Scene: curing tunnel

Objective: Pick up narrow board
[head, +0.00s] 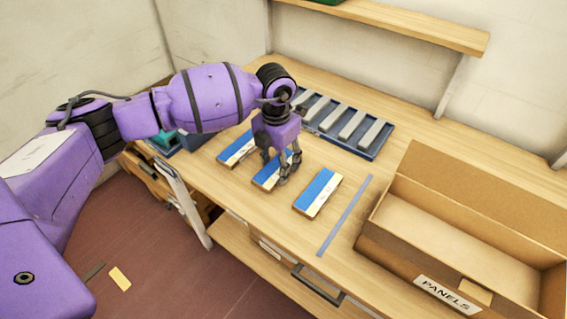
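Three narrow boards with blue and white tops and wooden edges lie in a row on the workbench: a left one (236,149), a middle one (267,180) and a right one (317,192). Which one is the task's narrow board cannot be told. My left gripper (277,173) points down over the middle board. Its fingers are spread to either side of that board and hide part of it. Whether they touch it cannot be told. The middle board appears to rest on the bench. My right gripper is not in view.
A blue-grey tray (367,154) with several grey bars lies behind the boards. A thin blue strip (345,214) lies right of them. An open cardboard box labelled PANELS (420,264) stands at the right. A wall shelf (400,24) is above.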

